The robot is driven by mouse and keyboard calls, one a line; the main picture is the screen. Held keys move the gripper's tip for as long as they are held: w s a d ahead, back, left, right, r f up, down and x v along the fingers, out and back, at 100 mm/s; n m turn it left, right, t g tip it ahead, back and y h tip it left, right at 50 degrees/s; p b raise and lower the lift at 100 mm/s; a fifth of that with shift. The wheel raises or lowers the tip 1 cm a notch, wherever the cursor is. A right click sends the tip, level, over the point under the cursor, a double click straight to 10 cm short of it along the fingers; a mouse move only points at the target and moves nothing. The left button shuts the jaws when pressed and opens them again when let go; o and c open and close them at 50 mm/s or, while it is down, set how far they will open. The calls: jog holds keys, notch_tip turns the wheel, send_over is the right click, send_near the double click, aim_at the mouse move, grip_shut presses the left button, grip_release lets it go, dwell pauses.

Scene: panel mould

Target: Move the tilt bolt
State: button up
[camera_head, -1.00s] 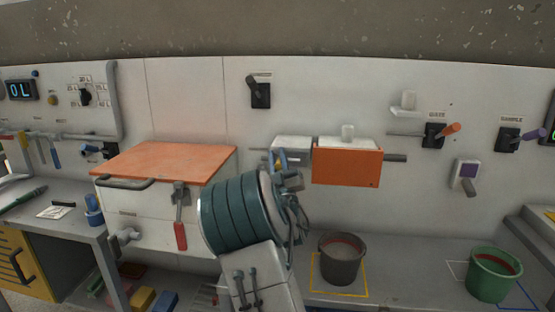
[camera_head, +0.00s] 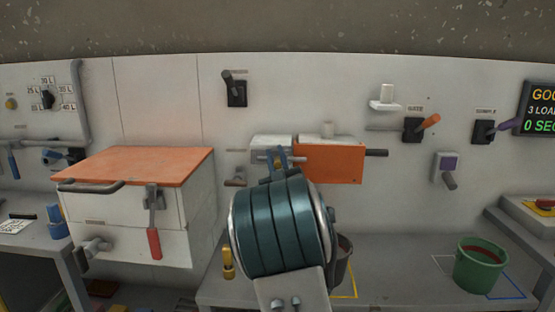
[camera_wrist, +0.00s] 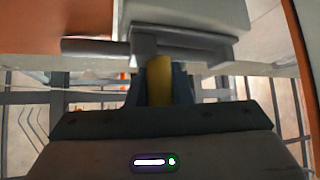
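The tilt bolt appears as a yellow grip (camera_wrist: 159,80) below a grey crossbar (camera_wrist: 190,44) in the wrist view. My gripper (camera_wrist: 160,88) has a dark finger against each side of the yellow grip, with no clear gap visible, so it looks shut on it. In the head view my gripper (camera_head: 281,160) is at the wall, in front of a grey box (camera_head: 270,142) left of the orange panel (camera_head: 332,164). My own wrist hides most of the bolt there.
A white chest with an orange lid (camera_head: 135,165) stands left. A dark bucket (camera_head: 345,262) is partly hidden behind my arm, and a green bucket (camera_head: 480,268) stands right on the grey bench (camera_head: 405,265). An orange-handled lever (camera_head: 428,122) is on the wall.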

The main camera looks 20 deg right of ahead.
jog(key=o, duration=0.4)
jog(key=shift+s+d, duration=0.1)
jog(key=shift+d, duration=0.2)
jog(key=shift+c, duration=0.2)
jog(key=shift+a, duration=0.1)
jog(key=shift+s+f, duration=0.1)
jog(key=shift+f, duration=0.05)
jog(key=b+v, duration=0.1)
jog(key=v, duration=0.6)
jog(key=shift+s, duration=0.1)
